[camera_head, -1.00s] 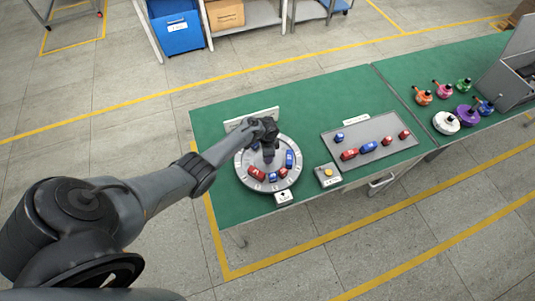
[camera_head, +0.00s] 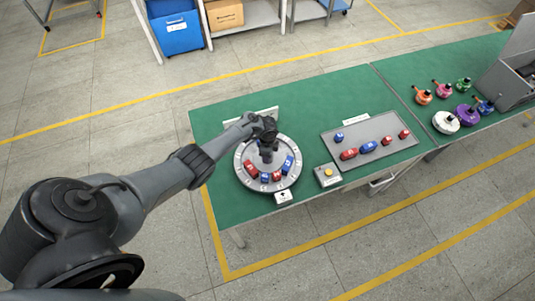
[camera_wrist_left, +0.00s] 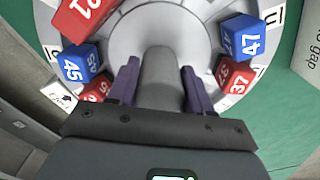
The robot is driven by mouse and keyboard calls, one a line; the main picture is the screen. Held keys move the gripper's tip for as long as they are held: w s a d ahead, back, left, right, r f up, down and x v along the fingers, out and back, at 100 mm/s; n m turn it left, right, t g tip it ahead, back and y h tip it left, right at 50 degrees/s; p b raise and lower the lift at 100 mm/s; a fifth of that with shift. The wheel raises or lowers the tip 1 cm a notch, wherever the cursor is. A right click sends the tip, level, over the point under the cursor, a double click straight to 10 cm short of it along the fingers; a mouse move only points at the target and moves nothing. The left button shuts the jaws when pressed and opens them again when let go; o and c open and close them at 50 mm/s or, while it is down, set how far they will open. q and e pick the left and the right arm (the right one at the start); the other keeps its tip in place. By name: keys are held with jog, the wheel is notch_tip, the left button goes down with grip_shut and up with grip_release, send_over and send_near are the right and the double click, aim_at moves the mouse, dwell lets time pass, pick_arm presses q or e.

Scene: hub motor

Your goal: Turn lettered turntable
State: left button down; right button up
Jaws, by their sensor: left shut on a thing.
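The grey lettered turntable (camera_head: 240,158) sits near the left end of the green table. It carries red and blue numbered blocks around its rim, including a red block (camera_head: 250,169) and a blue block (camera_head: 288,163). In the left wrist view, the blue blocks 45 (camera_wrist_left: 72,69) and 47 (camera_wrist_left: 248,44) stand on either side of the hub. My left gripper (camera_wrist_left: 158,90) reaches over the turntable's middle, with its purple fingers shut on both sides of a grey upright knob (camera_wrist_left: 160,70). The knob's base is partly hidden in the head view. My right gripper is not in view.
An arrow card (camera_head: 283,197) lies at the turntable's front. A box with a yellow button (camera_head: 328,173) stands to its right. A grey tray (camera_head: 350,131) holds several blocks. Coloured hub parts (camera_head: 464,114) and a grey case (camera_head: 510,85) stand farther right.

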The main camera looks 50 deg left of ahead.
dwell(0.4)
pick_arm(q)
jog(key=shift+c, duration=2.4)
grip_release()
notch_tip(320, 180, up, 9)
jog(key=p, duration=0.3)
jog(key=shift+r+p, duration=0.15)
jog(key=shift+p, duration=0.15)
jog(key=shift+r, duration=0.75)
